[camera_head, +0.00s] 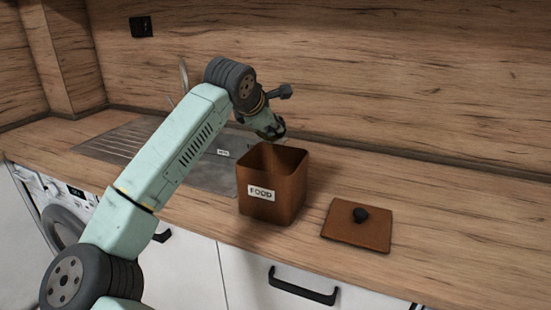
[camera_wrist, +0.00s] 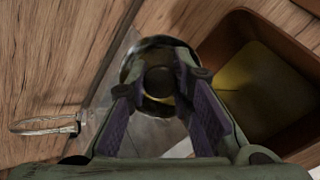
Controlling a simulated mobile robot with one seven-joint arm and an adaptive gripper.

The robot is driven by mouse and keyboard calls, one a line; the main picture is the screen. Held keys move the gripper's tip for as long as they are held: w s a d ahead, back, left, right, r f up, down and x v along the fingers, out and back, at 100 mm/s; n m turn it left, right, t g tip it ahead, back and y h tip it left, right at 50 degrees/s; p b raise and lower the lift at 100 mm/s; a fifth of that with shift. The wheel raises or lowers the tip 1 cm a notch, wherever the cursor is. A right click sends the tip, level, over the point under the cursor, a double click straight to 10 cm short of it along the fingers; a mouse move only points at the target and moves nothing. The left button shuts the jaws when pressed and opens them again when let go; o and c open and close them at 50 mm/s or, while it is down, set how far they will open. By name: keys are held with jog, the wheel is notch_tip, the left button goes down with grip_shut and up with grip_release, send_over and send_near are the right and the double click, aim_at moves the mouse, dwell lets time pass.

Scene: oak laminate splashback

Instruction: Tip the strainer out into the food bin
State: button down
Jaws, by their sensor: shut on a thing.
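My gripper (camera_head: 272,127) hangs at the back rim of the brown food bin (camera_head: 270,208), which is open and labelled FOOD. In the wrist view my gripper (camera_wrist: 162,92) is shut on a small dark round thing with a rim, apparently the strainer (camera_wrist: 158,78). The fingers hide part of it, and I cannot make out its contents. The bin's opening (camera_wrist: 212,52) lies just right of the fingers there. A dull yellow patch (camera_wrist: 250,85) shows inside the bin; I cannot tell what it is. In the head view the strainer is not clearly visible.
The bin's square lid (camera_head: 348,236) with a black knob lies on the wooden counter to its right. A steel sink and drainer (camera_head: 125,143) with a tap (camera_head: 183,75) lie left and behind. The right counter is clear. The splashback (camera_head: 400,70) rises behind.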

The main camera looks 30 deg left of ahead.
jog(key=shift+s+d+m+t+y+b, duration=0.15)
jog(key=shift+s+d+t+y+b, duration=0.3)
jog(key=shift+b, duration=0.85)
jog(key=shift+s+m+t+y+b, duration=0.2)
jog(key=shift+t+b, duration=0.45)
jog(key=shift+b, duration=0.65)
